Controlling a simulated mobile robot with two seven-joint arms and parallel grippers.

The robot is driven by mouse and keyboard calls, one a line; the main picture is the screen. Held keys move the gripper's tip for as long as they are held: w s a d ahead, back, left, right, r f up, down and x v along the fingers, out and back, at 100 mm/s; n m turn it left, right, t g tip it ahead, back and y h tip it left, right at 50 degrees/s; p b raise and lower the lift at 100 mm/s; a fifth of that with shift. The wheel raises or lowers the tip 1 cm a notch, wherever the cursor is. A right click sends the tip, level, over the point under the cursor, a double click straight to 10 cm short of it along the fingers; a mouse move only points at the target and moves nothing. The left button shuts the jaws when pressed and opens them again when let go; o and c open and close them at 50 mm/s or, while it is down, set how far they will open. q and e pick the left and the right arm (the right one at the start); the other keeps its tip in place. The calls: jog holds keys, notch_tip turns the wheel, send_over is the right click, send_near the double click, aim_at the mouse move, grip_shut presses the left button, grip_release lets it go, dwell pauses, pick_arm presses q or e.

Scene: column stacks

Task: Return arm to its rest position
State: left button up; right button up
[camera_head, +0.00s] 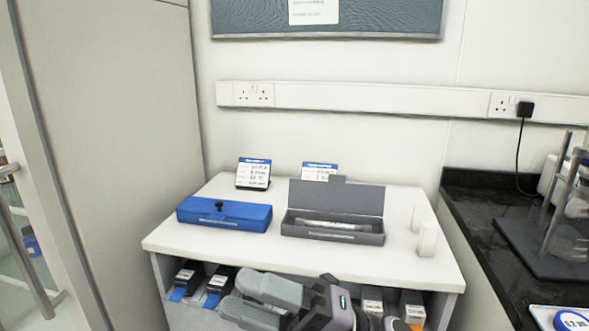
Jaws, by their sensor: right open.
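My right gripper (233,295) shows at the bottom centre, in front of the cabinet's lower shelf. Its two grey fingers point left and are apart, with nothing seen between them. The wrist is at the right of the fingers, and the rest of the arm is cut off by the bottom edge. My left gripper is not in view. On the white cabinet top (185,246), a closed blue box (240,217) stands at the left. An open grey box (345,238) stands right of it, lid raised, with a long pale item (330,224) inside.
Two label cards (254,174) stand at the back of the top. Two small white blocks (428,239) stand at its right. Small labelled boxes (216,281) fill the shelf below. A black bench (490,232) with a metal stand is at the right; a tall grey panel (120,150) is at the left.

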jog(key=w+d+f+m+t+h+p, duration=0.25)
jog(key=d+f+m+t+h, duration=0.55)
jog(key=m, duration=0.5)
jog(key=w+d+f+m+t+h+p, duration=0.1)
jog(key=w+d+f+m+t+h, duration=0.2)
jog(key=d+f+m+t+h, duration=0.65)
jog(key=s+d+f+m+g+h+p, duration=0.1)
jog(key=s+d+f+m+g+h, duration=0.1)
jog(key=s+f+m, duration=0.4)
jog(key=s+d+f+m+g+h, duration=0.2)
jog(key=s+d+f+m+g, duration=0.2)
jog(key=s+f, duration=0.5)
jog(key=shift+d+f+m+g+p, duration=0.35)
jog(key=shift+d+m, duration=0.4)
jog(key=shift+m, duration=0.5)
jog(key=shift+w+r, duration=0.1)
